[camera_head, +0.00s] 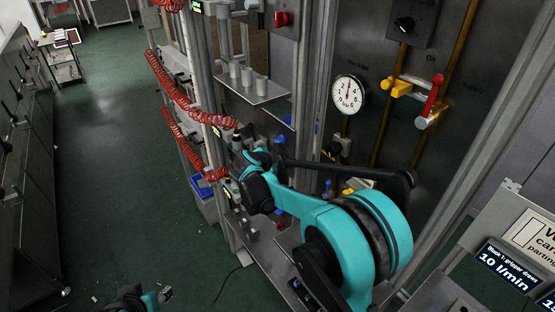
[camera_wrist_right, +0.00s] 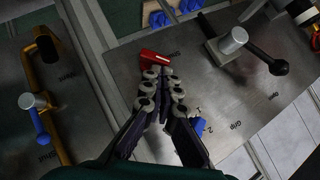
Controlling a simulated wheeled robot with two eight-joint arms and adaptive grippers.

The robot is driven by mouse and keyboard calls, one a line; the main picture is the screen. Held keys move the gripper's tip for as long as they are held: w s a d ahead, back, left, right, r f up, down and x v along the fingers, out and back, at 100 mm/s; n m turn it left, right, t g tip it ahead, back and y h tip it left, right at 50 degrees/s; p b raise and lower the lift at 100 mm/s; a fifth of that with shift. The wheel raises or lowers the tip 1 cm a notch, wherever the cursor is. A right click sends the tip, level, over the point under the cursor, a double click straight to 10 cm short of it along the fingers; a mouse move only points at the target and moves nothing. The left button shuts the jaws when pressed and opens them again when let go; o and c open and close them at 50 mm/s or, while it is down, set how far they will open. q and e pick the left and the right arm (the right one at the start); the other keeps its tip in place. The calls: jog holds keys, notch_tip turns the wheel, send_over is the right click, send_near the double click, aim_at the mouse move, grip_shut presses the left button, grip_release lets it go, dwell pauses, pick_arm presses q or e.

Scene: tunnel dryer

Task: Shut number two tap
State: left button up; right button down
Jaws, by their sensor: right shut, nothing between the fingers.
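My right gripper (camera_wrist_right: 163,76) is shut and empty in the right wrist view. Its tips are close beside or over a red lever (camera_wrist_right: 153,58) on a steel panel; whether they touch is unclear. A blue part (camera_wrist_right: 199,128), partly hidden by the fingers, sits near printed digits 1 and 2. I cannot tell for certain which handle is number two tap. In the head view my right arm hides the right gripper. A small part of my left arm shows at the bottom edge; its jaw state is unclear.
A black-knobbed lever (camera_wrist_right: 255,55) stands right of the gripper. A yellow pipe (camera_wrist_right: 50,80) with a blue lever (camera_wrist_right: 40,125) is left. In the head view, a pressure gauge (camera_head: 348,94) and red-handled valve (camera_head: 433,98) are on the back panel.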

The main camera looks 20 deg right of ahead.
jog(key=n+g, duration=0.1)
jog(key=w+n+g+p, duration=0.1)
jog(key=g, duration=0.1)
jog(key=w+a+g+h+p, duration=0.1)
jog(key=g, duration=0.1)
jog(key=shift+w+n, duration=0.1)
jog(key=shift+n, duration=0.3)
jog(key=shift+w, duration=0.15)
dwell(1.6)
jog(key=r+p, duration=0.2)
jog(key=r, duration=0.3)
jog(key=shift+s+p, duration=0.35)
jog(key=shift+p, duration=0.05)
jog(key=v, duration=0.9)
jog(key=shift+s+a+f, duration=0.2)
jog(key=shift+s, duration=0.05)
